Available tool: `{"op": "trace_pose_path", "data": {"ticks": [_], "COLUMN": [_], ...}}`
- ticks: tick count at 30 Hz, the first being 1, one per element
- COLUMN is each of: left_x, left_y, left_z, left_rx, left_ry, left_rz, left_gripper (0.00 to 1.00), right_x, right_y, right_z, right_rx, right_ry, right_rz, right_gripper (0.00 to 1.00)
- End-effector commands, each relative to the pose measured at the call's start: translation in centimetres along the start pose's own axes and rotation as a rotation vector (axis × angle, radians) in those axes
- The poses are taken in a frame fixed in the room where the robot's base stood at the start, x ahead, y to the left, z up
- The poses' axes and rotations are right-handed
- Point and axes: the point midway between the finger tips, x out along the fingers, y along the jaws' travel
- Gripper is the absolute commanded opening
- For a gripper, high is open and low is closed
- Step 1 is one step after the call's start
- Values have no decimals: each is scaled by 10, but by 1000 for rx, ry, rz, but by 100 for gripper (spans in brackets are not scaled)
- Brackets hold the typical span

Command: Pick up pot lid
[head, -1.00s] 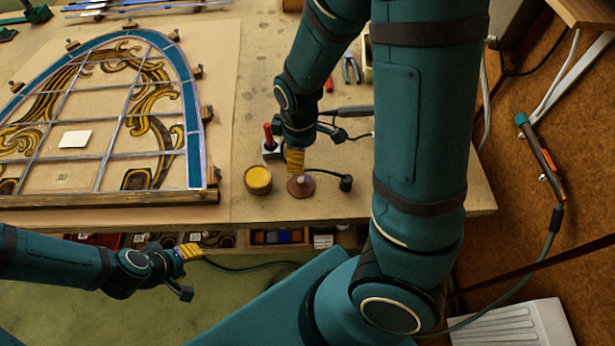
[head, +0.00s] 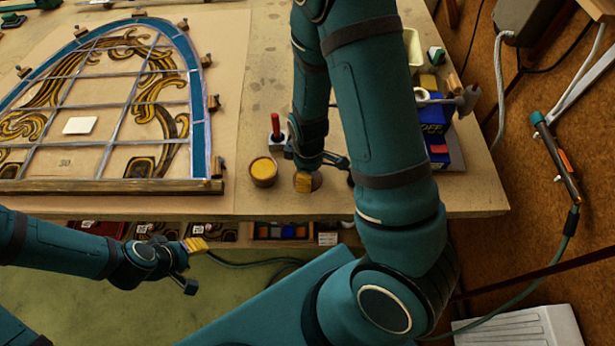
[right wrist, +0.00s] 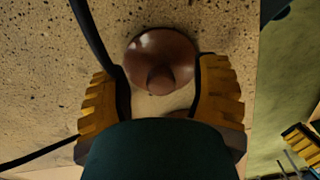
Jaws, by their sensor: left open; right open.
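The pot lid (right wrist: 160,52) is a round, glossy brown disc with a knob, lying on the table. In the right wrist view its knob lies between the two yellow-padded fingers of my right gripper (right wrist: 161,92), which are apart. In the head view the lid (head: 316,181) is mostly hidden under my right gripper (head: 305,182). A small brown pot (head: 263,175) with yellow contents stands just left of the lid. My left gripper (head: 190,265) is open and empty, in front of the table edge and away from the lid.
A leaded panel (head: 126,172) lies on a board at the left. A red-handled tool (head: 275,127) stands behind the pot. A blue box (head: 437,130) and tools sit at the table's right side. The table's front edge (head: 270,213) is close to the lid.

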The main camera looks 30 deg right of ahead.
Motion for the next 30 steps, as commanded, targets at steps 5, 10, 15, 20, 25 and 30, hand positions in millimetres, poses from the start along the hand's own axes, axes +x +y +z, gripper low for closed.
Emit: {"op": "trace_pose_path", "data": {"ticks": [5, 10, 15, 20, 25, 30], "left_x": [1, 1, 1, 1, 1, -1], "left_y": [0, 0, 0, 0, 0, 0], "left_z": [0, 0, 0, 0, 0, 0], "left_rx": [0, 0, 0, 0, 0, 0], "left_ry": [0, 0, 0, 0, 0, 0], "left_rz": [-1, -1, 0, 0, 0, 0], "left_gripper": [43, 43, 43, 43, 43, 43], "right_x": [8, 7, 7, 7, 7, -2], "right_y": [0, 0, 0, 0, 0, 0], "right_z": [0, 0, 0, 0, 0, -1], "right_rx": [0, 0, 0, 0, 0, -1], "right_ry": [1, 1, 1, 1, 1, 3], "right_rz": [0, 0, 0, 0, 0, 2], "right_gripper": [62, 64, 4, 0, 0, 0]}}
